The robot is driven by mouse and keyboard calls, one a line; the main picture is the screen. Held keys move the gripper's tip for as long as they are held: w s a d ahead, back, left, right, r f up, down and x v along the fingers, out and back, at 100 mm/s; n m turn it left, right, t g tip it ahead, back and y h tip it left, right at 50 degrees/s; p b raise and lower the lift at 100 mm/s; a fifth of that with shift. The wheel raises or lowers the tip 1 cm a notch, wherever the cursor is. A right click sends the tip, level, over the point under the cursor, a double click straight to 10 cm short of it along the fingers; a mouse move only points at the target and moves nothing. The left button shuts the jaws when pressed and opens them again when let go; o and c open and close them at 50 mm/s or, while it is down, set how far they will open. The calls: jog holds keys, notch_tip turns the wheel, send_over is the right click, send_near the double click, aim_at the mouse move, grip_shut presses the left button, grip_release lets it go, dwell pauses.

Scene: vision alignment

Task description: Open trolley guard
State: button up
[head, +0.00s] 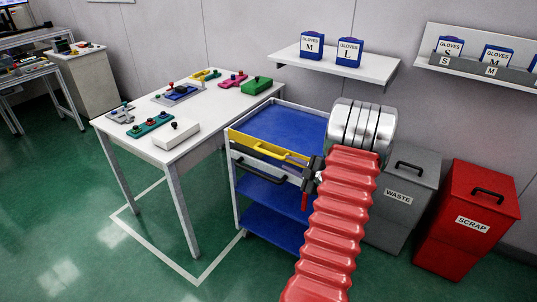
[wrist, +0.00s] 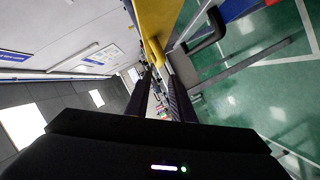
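The trolley (head: 236,187) has blue shelves and a yellow guard (head: 245,138) along its upper front. A yellow handle bar (head: 280,155) runs along the guard. The guard (wrist: 153,14) and its yellow bar (wrist: 155,50) also show at the top of the wrist view. My gripper (head: 308,172) is at the right end of the bar, partly hidden by my arm. In the wrist view, my gripper (wrist: 160,75) has a gap between its two dark fingers, with the bar at their tips. I cannot tell whether they touch it.
A dark handle (head: 257,170) sits below the guard. A white table (head: 225,108) with several coloured fixtures stands left of the trolley. A grey waste bin (head: 400,215) and a red scrap bin (head: 465,235) stand at right. A glove shelf (head: 335,68) hangs behind. Green floor is open in front.

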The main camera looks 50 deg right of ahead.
aim_at(269, 154)
jog(key=x, duration=1.3)
jog(key=shift+w+f, duration=0.15)
jog(key=shift+w, duration=0.15)
jog(key=shift+c, duration=0.4)
grip_shut()
jog(key=shift+d, duration=0.2)
jog(key=shift+a, duration=0.15)
